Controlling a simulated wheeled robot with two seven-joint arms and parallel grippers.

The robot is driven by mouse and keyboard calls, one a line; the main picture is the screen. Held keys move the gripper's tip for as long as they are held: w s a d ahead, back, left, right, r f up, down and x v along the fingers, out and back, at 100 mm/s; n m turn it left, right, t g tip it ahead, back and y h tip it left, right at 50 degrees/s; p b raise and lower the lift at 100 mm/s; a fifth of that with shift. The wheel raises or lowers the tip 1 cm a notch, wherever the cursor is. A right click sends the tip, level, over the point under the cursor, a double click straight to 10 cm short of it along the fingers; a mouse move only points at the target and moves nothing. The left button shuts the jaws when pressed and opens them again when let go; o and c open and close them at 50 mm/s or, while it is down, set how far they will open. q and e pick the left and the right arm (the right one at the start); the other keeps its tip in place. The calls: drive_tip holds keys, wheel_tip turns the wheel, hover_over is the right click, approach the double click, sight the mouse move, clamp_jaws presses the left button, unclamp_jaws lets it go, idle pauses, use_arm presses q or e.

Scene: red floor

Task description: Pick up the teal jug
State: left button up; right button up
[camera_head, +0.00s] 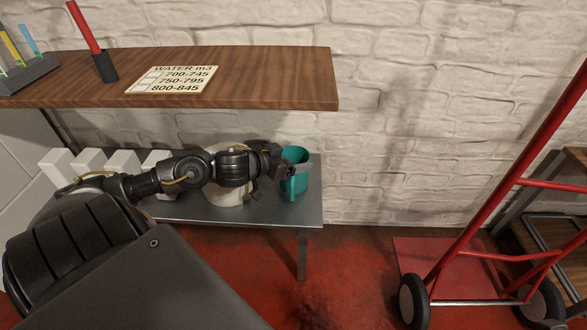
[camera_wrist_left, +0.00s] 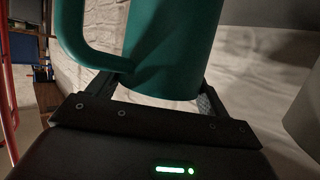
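The teal jug (camera_head: 295,174) stands upright at the right end of the grey bench. My left gripper (camera_head: 281,170) is at its left side, covering part of it. In the left wrist view the jug (camera_wrist_left: 170,50) fills the upper middle, its handle (camera_wrist_left: 80,40) curving out to the left. My left gripper's fingers (camera_wrist_left: 158,92) are spread wide, one to each side of the jug. A light gap shows between the left finger and the jug's body. The fingertips are hidden behind the jug and handle. My right gripper is not in view.
A white container (camera_head: 228,193) stands on the bench (camera_head: 255,213) under my left arm, left of the jug. White blocks stand farther left. A wooden shelf (camera_head: 270,75) hangs above the bench. A red hand truck (camera_head: 480,215) stands at right.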

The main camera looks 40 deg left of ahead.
use_arm(q)
drive_tip(key=c, duration=0.6)
drive_tip(key=shift+o, duration=0.2)
drive_tip(key=shift+r, duration=0.15)
